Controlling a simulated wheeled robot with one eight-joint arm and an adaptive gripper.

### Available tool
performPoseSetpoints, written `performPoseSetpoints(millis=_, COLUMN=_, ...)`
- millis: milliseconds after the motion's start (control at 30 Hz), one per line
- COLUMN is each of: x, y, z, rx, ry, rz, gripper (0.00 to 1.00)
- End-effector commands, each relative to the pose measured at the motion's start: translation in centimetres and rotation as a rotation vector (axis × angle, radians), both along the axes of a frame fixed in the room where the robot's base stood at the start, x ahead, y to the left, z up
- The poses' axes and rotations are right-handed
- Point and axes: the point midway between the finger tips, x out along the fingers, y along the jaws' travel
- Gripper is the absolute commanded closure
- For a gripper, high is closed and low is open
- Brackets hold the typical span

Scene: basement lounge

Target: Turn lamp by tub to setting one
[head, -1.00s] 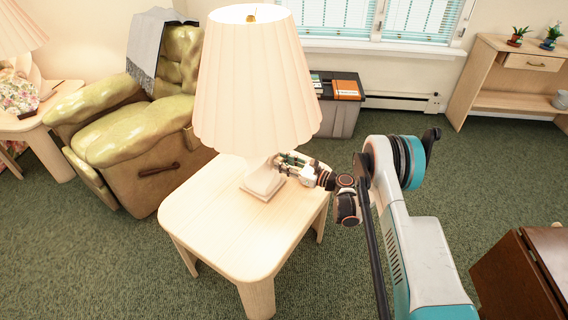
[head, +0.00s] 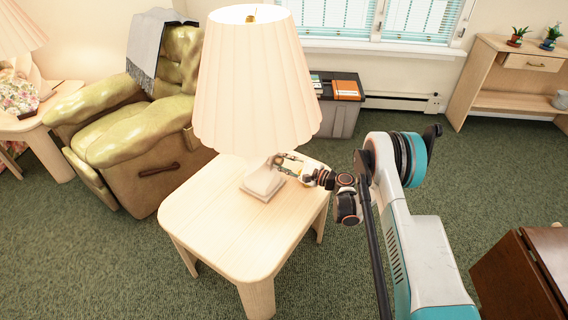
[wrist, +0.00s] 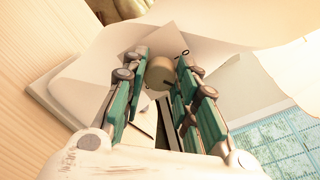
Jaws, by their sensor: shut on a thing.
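The lamp (head: 255,90) with a pleated cream shade stands upright on a light wood side table (head: 215,222), in front of the grey tub. Its square base (head: 262,183) shows below the shade. My gripper (head: 280,161) reaches in from the right, under the shade's edge, at the lamp's lower body. In the wrist view a small round beige knob (wrist: 160,73) sits between the two green-sided fingers, and my gripper (wrist: 162,60) is shut on it. The lamp's setting cannot be read; the shade hides the upper stem in the head view.
The grey tub (head: 343,118) with a dark lid and an orange book (head: 347,89) stands behind the table under the window. A green recliner (head: 130,125) is at the left. A brown wooden piece (head: 512,285) is at lower right. Carpet lies open between.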

Motion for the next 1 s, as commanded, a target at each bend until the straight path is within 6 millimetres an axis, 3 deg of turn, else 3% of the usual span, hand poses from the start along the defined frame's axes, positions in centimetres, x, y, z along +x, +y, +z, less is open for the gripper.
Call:
performPoseSetpoints(millis=767, x=-0.04, y=0.01, z=-0.03, rx=-0.056, ry=-0.092, rz=0.001, gripper=0.97)
performPoseSetpoints(millis=800, x=-0.05, y=0.01, z=-0.04, rx=-0.056, ry=-0.092, rz=0.001, gripper=0.66)
performPoseSetpoints(millis=867, x=-0.05, y=0.01, z=-0.02, rx=-0.055, ry=-0.091, rz=0.001, gripper=0.52)
performPoseSetpoints(millis=1000, x=-0.03, y=0.0, z=-0.01, rx=-0.055, ry=-0.091, rz=0.001, gripper=0.52)
